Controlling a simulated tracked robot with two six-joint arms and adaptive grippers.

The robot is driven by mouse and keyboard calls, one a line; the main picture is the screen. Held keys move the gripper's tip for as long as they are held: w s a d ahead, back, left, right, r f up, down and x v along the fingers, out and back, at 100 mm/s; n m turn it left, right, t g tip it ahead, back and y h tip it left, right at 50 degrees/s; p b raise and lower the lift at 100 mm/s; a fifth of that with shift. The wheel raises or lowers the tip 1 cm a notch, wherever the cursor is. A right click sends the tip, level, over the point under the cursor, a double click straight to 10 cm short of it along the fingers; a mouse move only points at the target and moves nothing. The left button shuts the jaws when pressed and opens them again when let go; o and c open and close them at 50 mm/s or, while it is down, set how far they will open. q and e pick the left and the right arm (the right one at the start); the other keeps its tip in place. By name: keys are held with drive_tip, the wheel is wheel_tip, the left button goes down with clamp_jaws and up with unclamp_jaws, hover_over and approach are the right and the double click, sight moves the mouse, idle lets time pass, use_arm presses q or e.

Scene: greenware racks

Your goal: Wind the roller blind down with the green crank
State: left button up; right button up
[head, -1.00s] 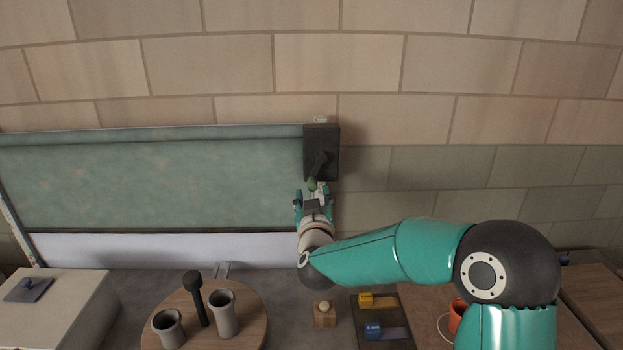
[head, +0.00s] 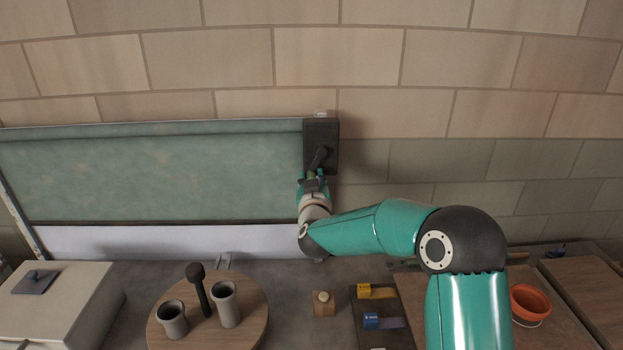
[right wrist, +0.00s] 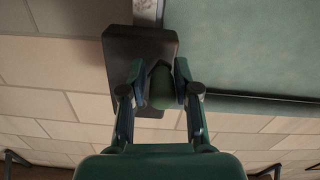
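The roller blind (head: 150,175) is a green-grey sheet hanging part way down at left, its dark bottom edge above a pale strip. A dark box (head: 321,130) sits at its right end and bears the dark crank arm (head: 320,157), which points down and slightly left. The crank's green knob (right wrist: 161,88) shows in the right wrist view between the two fingers of my right gripper (right wrist: 160,84). The fingers look shut on it. In the head view my right gripper (head: 313,180) is just below the box and largely covers the knob. My left gripper is not in view.
A round wooden board (head: 250,318) with two grey cups and a dark upright tool stands below the blind. A wooden block (head: 324,309), a dark tray (head: 370,338) with yellow and blue pieces, and an orange bowl (head: 529,302) lie to the right.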

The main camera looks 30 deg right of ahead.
clamp_jaws()
drive_tip(key=shift+r, duration=0.25)
drive_tip(key=shift+a+b, duration=0.1)
drive_tip(key=shift+b, duration=0.2)
